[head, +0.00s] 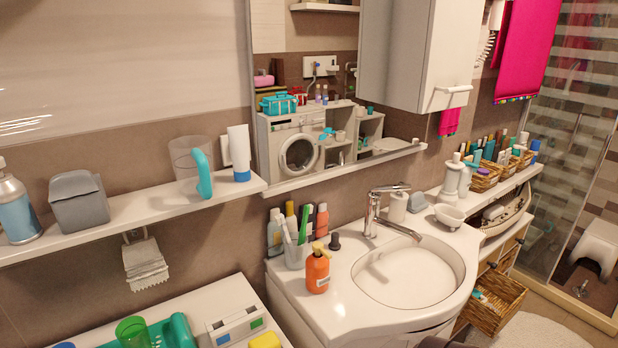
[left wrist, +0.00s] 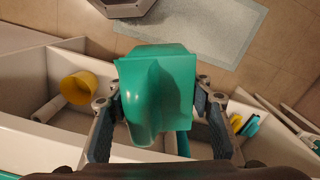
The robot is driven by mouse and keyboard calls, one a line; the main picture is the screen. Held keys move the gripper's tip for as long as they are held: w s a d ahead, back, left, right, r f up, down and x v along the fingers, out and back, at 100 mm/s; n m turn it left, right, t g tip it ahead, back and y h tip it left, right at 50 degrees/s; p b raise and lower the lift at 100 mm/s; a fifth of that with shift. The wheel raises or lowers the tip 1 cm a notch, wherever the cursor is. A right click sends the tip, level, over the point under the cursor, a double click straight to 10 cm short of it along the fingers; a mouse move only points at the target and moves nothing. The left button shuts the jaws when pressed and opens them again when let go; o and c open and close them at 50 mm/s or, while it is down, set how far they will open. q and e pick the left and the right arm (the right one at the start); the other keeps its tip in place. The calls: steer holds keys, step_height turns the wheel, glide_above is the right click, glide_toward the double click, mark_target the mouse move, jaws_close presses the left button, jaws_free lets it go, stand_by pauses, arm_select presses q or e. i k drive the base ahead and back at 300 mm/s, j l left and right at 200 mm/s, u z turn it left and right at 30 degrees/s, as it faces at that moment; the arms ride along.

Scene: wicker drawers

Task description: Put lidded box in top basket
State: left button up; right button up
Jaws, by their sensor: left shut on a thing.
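A teal box-like thing (left wrist: 160,85), which looks like the lidded box, is between the fingers of my left gripper (left wrist: 158,108) in the left wrist view. The gripper is shut on it, one finger on each side. Its lid cannot be made out clearly. In the head view, wicker drawers stand under the shelf at the right. The upper wicker basket (head: 509,257) is partly hidden by the shelf and the counter. A lower wicker basket (head: 496,300) is pulled out with small items in it. My right gripper is not in view.
The sink counter (head: 335,290) holds an orange pump bottle (head: 317,268) and a tap (head: 376,212). A grey box (head: 78,201) stands on the left wall shelf (head: 130,213). A white ship-like ornament (head: 503,210) sits near the baskets. A yellow cup (left wrist: 81,88) lies below my left gripper.

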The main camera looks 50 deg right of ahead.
mark_target(487, 297)
steer(key=k+l, duration=0.15)
steer(key=l, duration=0.25)
steer(key=k+l, duration=0.15)
steer(key=l, duration=0.25)
steer(key=k+l+z, duration=0.1)
steer(key=l, duration=0.25)
steer(key=k+l, duration=0.2)
steer(key=l, duration=0.2)
steer(key=k+l+z, duration=0.1)
steer(key=l, duration=0.3)
steer(key=k+l, duration=0.15)
steer(key=l, duration=0.3)
steer(key=k+l, duration=0.1)
steer(key=l, duration=0.3)
steer(key=k+l+z, duration=0.1)
steer(key=l, duration=0.3)
steer(key=k+l+z, duration=0.1)
steer(key=l, duration=1.2)
steer(key=k+l+z, duration=0.1)
steer(key=l, duration=1.2)
steer(key=k+l+z, duration=0.1)
steer(key=l, duration=1.25)
steer(key=k+j, duration=0.05)
steer(key=k, duration=0.05)
